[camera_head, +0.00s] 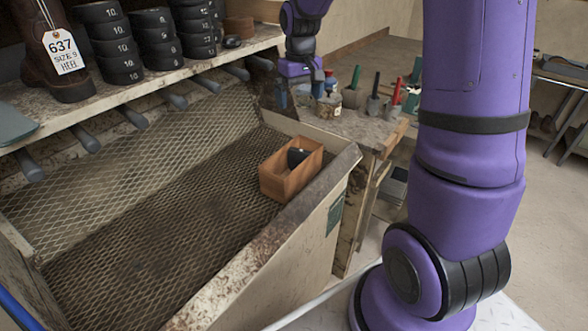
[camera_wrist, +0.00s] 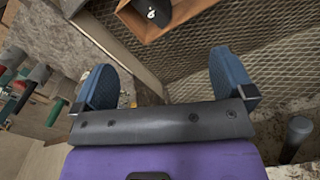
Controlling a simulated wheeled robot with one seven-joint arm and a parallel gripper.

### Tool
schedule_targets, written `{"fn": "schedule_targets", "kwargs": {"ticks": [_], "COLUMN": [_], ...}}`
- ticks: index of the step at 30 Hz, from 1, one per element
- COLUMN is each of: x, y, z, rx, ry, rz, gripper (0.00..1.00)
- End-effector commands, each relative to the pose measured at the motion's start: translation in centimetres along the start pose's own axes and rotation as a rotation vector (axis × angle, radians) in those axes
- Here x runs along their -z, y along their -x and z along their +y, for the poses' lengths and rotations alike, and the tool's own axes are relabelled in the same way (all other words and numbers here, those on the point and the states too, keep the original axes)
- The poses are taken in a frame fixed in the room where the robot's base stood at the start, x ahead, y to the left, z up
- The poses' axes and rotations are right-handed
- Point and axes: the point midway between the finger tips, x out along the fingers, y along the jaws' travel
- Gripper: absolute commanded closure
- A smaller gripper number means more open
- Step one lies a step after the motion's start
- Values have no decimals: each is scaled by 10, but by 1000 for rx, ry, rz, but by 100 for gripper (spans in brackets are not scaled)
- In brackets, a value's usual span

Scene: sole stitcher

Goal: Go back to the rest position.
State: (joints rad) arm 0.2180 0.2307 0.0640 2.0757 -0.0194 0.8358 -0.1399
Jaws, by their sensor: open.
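My gripper (camera_head: 300,93) is at the back of the bench in the head view, above the corner between the mesh bin and the small worktable. In the wrist view its two blue fingers (camera_wrist: 163,66) are spread wide, with nothing between them. My purple arm fills the right of the head view. A small wooden box (camera_head: 283,186) sits inside the bin at its right end, with a black piece (camera_head: 298,156) in it. The wrist view also shows this box (camera_wrist: 148,30) at the top, and the black piece (camera_wrist: 155,10) bears a pale number. The gripper is apart from the box.
The mesh-lined bin (camera_head: 130,235) is otherwise bare. A shelf above it holds stacked black heels (camera_head: 118,47) and a tagged brown boot (camera_head: 62,72). Pots and tools (camera_head: 375,103) crowd the worktable (camera_head: 362,130), right of my gripper.

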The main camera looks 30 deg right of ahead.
Motion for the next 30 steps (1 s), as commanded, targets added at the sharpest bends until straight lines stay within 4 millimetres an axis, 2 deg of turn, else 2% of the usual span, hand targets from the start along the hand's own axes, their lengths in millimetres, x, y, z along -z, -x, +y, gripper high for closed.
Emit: {"fn": "schedule_targets", "kwargs": {"ticks": [9, 14, 21, 30], "x": [-1, -14, -63, -135], "y": [1, 20, 73, 121], "z": [0, -8, -29, -52], "rx": [-1, -8, -26, -33], "ry": [0, 2, 3, 3], "rz": [2, 30, 119, 238], "gripper": [0, 0, 0, 0]}}
